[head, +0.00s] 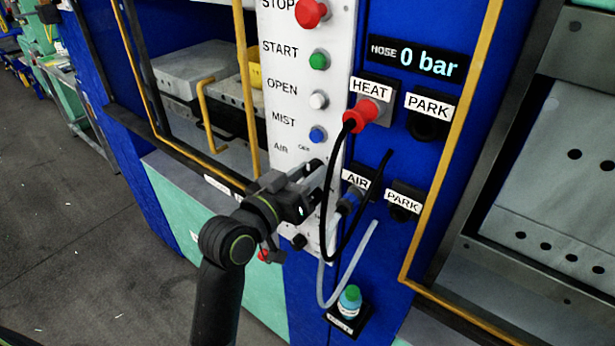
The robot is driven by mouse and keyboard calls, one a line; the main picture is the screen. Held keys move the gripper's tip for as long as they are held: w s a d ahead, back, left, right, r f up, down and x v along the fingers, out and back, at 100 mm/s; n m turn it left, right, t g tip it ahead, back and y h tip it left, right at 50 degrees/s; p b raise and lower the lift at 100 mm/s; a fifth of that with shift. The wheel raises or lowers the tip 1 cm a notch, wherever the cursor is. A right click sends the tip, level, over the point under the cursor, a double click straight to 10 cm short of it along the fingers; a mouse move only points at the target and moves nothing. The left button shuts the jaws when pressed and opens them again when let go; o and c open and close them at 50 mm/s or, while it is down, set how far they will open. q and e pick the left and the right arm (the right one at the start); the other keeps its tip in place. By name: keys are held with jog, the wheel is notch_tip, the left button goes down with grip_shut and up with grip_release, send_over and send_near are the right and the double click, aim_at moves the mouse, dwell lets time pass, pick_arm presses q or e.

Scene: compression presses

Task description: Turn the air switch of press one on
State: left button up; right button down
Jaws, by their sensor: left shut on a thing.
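The white control panel (291,112) of the press carries the label AIR (281,149) below the MIST button. The air switch under that label is mostly hidden by my left gripper (316,184). The left gripper comes from below left, with its fingers against the panel, and is shut on the switch there. Which way the switch points cannot be seen. A dark display (415,61) on the blue front reads "HOSE 0 bar". My right gripper is not in view.
Above are the red STOP (312,12), green START (319,60), white OPEN (319,99) and blue MIST (318,134) buttons. A red plug (364,113) sits at HEAT; its black hose hangs close right of the gripper. A small bottle (349,300) stands below.

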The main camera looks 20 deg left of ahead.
pick_arm(q)
jog(key=shift+m+b, duration=1.1)
jog(key=shift+m, duration=1.9)
jog(key=o, duration=1)
